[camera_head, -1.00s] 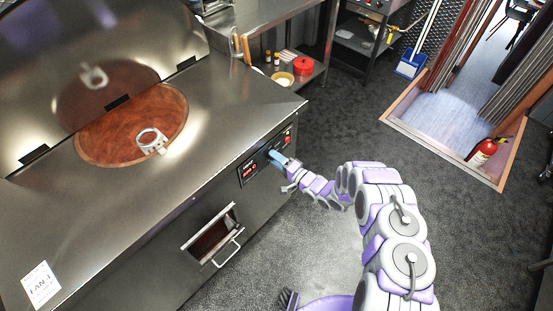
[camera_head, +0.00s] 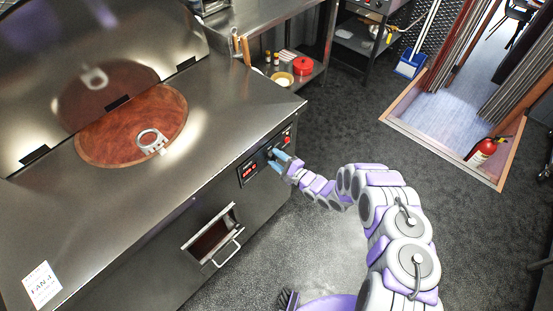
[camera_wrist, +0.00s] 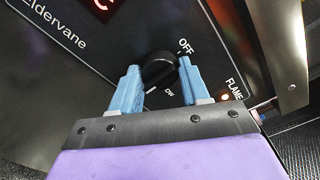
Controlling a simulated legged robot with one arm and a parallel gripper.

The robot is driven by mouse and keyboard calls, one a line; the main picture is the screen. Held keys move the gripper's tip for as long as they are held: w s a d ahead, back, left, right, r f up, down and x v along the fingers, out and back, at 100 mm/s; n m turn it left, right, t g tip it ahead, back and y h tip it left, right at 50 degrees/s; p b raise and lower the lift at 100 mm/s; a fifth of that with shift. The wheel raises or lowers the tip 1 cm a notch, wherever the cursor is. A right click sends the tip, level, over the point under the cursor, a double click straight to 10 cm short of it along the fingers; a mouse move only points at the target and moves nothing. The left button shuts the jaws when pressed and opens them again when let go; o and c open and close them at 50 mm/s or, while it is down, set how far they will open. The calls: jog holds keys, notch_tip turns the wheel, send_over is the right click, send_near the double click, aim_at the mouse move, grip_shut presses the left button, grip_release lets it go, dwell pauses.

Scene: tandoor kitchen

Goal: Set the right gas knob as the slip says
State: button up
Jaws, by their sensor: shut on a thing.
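The black gas knob (camera_wrist: 160,70) is on the dark control panel (camera_wrist: 90,60) of the tandoor. My gripper (camera_head: 274,157) is shut on it, one blue finger on each side, as the wrist view shows. The panel reads OFF above right of the knob; a partly hidden label ending in "OW" is below right. A white tick shows below the knob. I cannot tell for sure where the knob points.
The tandoor's steel top (camera_head: 215,100) has a round red-brown lid (camera_head: 115,135) with a metal handle. Below the panel, a small hatch (camera_head: 212,235) stands open with a handle. A red fire extinguisher (camera_head: 482,151) stands by the doorway at right. The grey floor between is clear.

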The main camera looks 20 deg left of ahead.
jog(key=shift+d+f, duration=0.1)
dwell(0.3)
jog(key=o, duration=0.9)
jog(key=shift+w+f, duration=0.1)
jog(key=shift+c, duration=0.2)
jog(key=shift+o, duration=0.9)
jog(key=p+v, duration=0.2)
jog(key=v, duration=1.5)
